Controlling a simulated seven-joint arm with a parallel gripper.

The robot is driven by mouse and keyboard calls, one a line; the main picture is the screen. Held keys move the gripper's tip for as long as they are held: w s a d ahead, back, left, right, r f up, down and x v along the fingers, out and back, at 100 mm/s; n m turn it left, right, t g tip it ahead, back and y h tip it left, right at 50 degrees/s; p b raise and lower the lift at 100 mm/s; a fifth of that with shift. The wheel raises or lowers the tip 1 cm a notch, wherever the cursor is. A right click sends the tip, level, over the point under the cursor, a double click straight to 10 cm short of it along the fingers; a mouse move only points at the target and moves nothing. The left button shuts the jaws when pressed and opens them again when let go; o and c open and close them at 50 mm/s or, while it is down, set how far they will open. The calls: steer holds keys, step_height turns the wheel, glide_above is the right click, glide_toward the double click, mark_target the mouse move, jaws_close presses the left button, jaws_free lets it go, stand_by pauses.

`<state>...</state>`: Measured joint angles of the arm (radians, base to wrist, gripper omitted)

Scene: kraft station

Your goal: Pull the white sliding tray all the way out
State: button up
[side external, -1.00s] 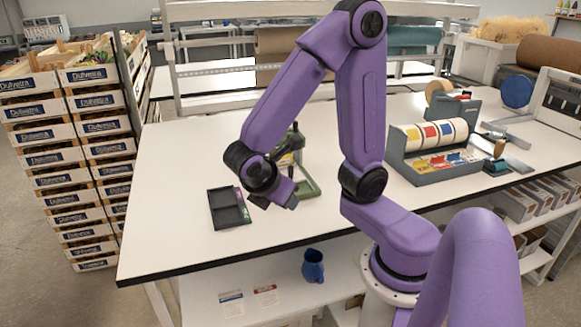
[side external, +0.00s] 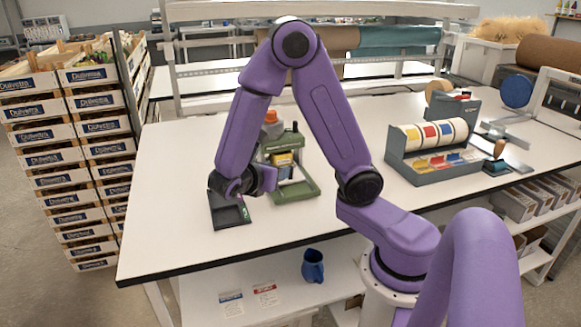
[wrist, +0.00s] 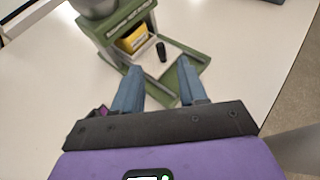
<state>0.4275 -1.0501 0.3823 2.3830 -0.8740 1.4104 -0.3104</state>
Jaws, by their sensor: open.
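A green stand (side external: 297,190) sits on the white table, with a yellow block (side external: 284,159) in it. It also shows in the wrist view (wrist: 112,35). The white sliding tray (wrist: 149,50) lies low in the stand's front opening, beneath the yellow block, with an upright black knob (wrist: 161,51) on it. My gripper (wrist: 159,68) is open and empty, its two blue-grey fingers pointing at the stand's front. The knob appears between and beyond the fingertips. I cannot tell how far off it is. In the side view my gripper's purple body is left of the stand.
A dark two-part tray (side external: 230,215) lies on the table under my wrist. A grey rack of coloured tape rolls (side external: 433,155) stands to the right. The table (side external: 170,165) is clear at the left. A blue jug (side external: 313,266) is on the shelf below.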

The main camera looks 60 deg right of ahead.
mark_target(291, 166)
steer(key=x, duration=1)
steer(key=shift+d+f, duration=0.15)
steer(key=shift+f, duration=0.05)
jaws_close()
